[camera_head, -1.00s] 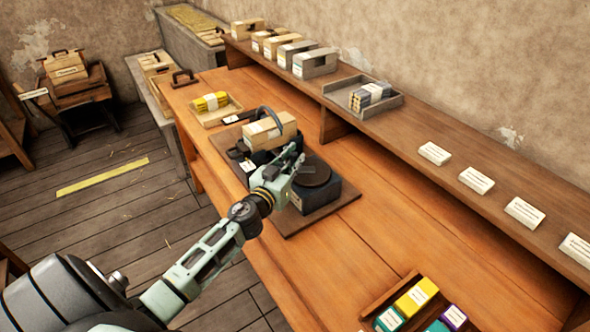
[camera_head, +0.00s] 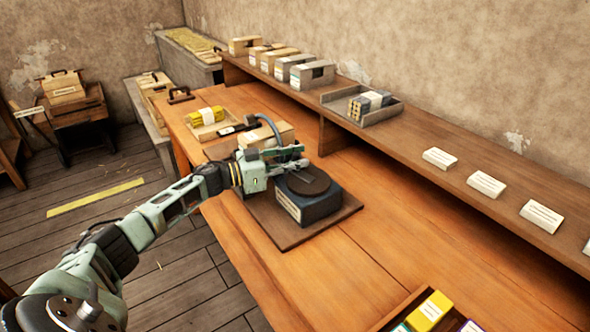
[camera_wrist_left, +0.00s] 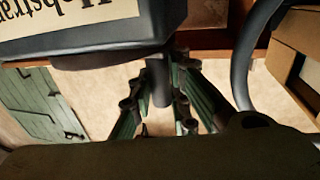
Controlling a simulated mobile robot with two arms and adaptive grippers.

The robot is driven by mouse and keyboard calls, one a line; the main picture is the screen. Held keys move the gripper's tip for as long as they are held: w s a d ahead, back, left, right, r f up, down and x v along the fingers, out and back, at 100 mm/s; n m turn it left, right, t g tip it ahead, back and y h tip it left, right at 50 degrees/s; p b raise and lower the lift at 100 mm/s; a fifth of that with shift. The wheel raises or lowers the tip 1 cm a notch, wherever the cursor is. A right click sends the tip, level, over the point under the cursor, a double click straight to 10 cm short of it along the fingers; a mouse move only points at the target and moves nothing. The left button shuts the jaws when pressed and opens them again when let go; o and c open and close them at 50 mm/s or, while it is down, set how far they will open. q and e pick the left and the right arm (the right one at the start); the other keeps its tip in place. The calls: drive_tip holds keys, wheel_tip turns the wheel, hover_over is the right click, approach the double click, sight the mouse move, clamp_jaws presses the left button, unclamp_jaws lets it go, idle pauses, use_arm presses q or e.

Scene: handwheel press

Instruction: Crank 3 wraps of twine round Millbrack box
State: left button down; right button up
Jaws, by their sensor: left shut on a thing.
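A tan box (camera_head: 273,131) sits in the winding machine at the far end of the dark board, under a curved grey arm (camera_head: 274,126). My left arm partly hides it, and its label cannot be read. Nearer stands a dark blue-grey housing (camera_head: 318,206) with a pale label and a dark round crank disc (camera_head: 304,180) on top. My left gripper (camera_head: 297,157) is over the disc's far side. In the left wrist view the gripper (camera_wrist_left: 160,112) is shut on an upright grey crank handle (camera_wrist_left: 160,78). Twine cannot be made out. My right gripper is out of view.
A tray of yellow bundles (camera_head: 209,129) stands beyond the machine. A raised shelf (camera_head: 430,135) along the wall carries boxes, a grey tray (camera_head: 362,106) and several white cards. A holder with coloured blocks (camera_head: 428,311) is at the near edge. The bench right of the machine is clear.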

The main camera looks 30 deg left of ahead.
use_arm(q)
drive_tip(key=shift+w+f+g+h+b, duration=0.1)
drive_tip(key=shift+g+h+b, duration=0.2)
drive_tip(key=shift+h, duration=0.1)
drive_tip(key=shift+m, duration=0.3)
drive_tip(key=c, duration=1.6)
unclamp_jaws()
drive_tip(key=shift+c, duration=0.2)
drive_tip(key=v, duration=1.2)
